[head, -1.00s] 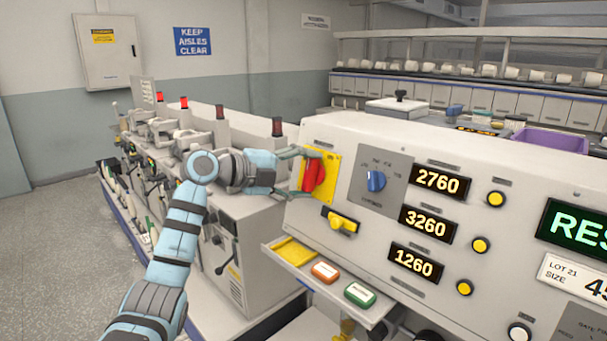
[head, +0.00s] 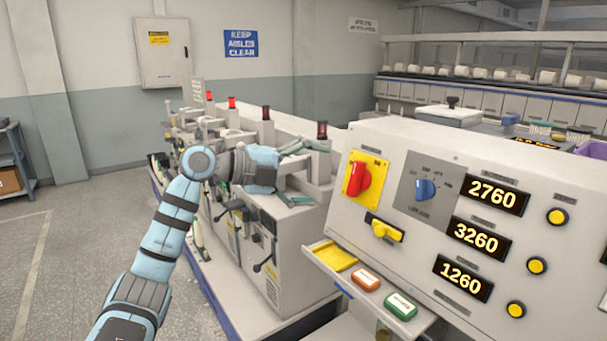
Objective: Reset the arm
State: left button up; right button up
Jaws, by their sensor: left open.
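My left arm reaches in from the bottom left in the head view, bent at the elbow. My left gripper (head: 312,170) is open and empty, its fingers spread and pointing right. It is in front of the spinning machine units, left of the control panel (head: 460,160), with a gap to the red rotary switch on its yellow plate. The red switch (head: 359,179) is in full view, its handle close to upright. My right gripper is not in view.
A yellow handle (head: 386,230) sits below the red switch. Machine units (head: 265,235) with red lamps stand behind the arm. Open floor (head: 70,260) lies at the left.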

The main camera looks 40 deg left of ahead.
pick_arm(q)
jog(key=v, duration=0.3)
dwell(0.5)
